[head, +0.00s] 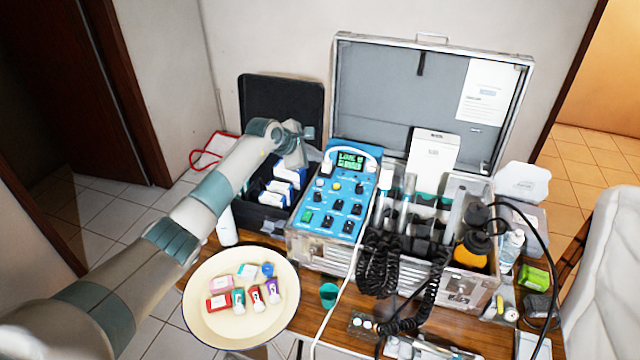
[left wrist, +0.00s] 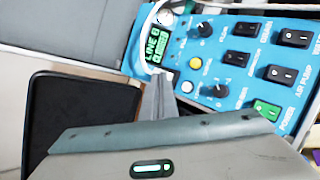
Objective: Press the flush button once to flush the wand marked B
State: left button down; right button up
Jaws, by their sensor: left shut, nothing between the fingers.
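The blue control panel (head: 330,205) stands in the middle of the table, with a lit green display (head: 350,160), a yellow button (head: 337,187), knobs and black switches. In the left wrist view the display (left wrist: 156,45) has a top line that looks like "LINE B"; its lower line is hard to read. The yellow button (left wrist: 195,63) lies below it. My left gripper (head: 298,160) is shut and empty at the panel's left edge.
An open silver case (head: 430,90) stands behind, with coiled black cords (head: 378,265) in front. A cream plate (head: 240,325) with several small boxes is at front left. A black case (head: 285,105) stands open left of the panel. A white cable crosses the panel's right side.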

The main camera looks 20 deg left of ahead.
pick_arm(q)
notch_tip(320, 180, down, 5)
jog(key=b, duration=0.3)
jog(key=shift+w+f, duration=0.1)
jog(key=shift+f, duration=0.1)
jog(key=shift+f+b, duration=0.55)
jog(key=shift+f, duration=0.05)
jog(key=shift+f, duration=0.1)
dwell(1.4)
jog(key=shift+w+f+b, duration=0.1)
jog(key=shift+f+b, duration=0.2)
jog(key=shift+b, duration=0.25)
jog(key=shift+f+b, duration=0.45)
jog(key=shift+b, duration=0.1)
dwell(1.0)
jog(key=shift+r+p, duration=0.4)
jog(key=shift+r, duration=0.45)
jog(key=shift+s+r+p, duration=0.2)
jog(key=shift+r+p, duration=1.1)
jog(key=shift+r, duration=1.2)
